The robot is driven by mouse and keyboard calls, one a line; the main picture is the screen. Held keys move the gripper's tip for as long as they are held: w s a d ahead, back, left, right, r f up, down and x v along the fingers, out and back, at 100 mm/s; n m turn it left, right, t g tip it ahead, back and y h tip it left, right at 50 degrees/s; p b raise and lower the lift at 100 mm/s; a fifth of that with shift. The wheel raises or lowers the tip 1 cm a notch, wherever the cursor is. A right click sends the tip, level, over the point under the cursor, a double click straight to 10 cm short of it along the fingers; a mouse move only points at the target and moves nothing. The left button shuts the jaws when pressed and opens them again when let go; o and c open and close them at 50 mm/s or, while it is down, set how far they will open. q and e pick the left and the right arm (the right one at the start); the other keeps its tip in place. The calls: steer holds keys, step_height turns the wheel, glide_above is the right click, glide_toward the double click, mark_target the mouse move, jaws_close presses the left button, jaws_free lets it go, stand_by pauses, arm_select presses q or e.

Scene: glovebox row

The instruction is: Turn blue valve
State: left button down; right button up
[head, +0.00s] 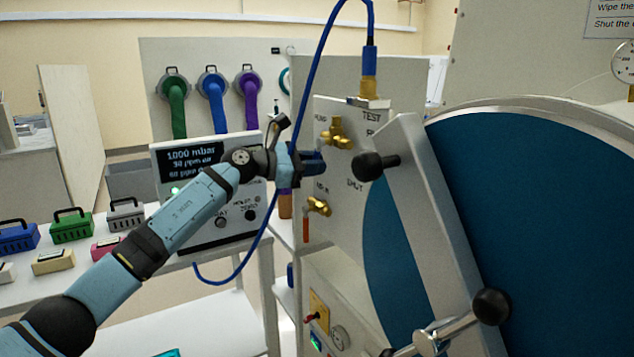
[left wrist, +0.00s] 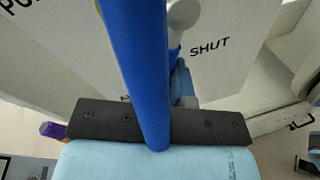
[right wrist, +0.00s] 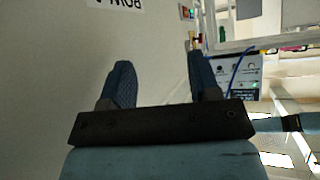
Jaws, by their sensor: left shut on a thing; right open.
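The upper brass valve (head: 336,134) is on the white panel (head: 345,225) under the PUMP label. My left gripper (head: 318,162) is at the lower left of this valve, with its dark blue fingers closed together. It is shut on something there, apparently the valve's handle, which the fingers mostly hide. In the left wrist view, a thick blue tube (left wrist: 138,70), apparently the hose, crosses in front of the fingers and hides much of the grip. The SHUT lettering shows to its right. My right gripper (right wrist: 160,70) is open and empty in the right wrist view, and is out of the head view.
A blue hose (head: 318,60) loops over and down past my left wrist. A second brass valve (head: 318,207) with an orange-red handle sits below. A black knob (head: 370,166) is close to the right of my left gripper, beside the large blue round door (head: 540,200).

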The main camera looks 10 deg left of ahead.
arm_select(q)
steer(key=shift+w+a+r+m+b, duration=0.25)
steer(key=shift+w+a+m+b, duration=0.1)
steer(key=shift+m+b, duration=0.45)
steer(key=c, duration=1.1)
jaws_free()
steer(key=v, duration=1.3)
steer(key=shift+s+a+r, duration=0.2)
steer(key=shift+s+a, duration=0.05)
steer(key=shift+c, duration=0.3)
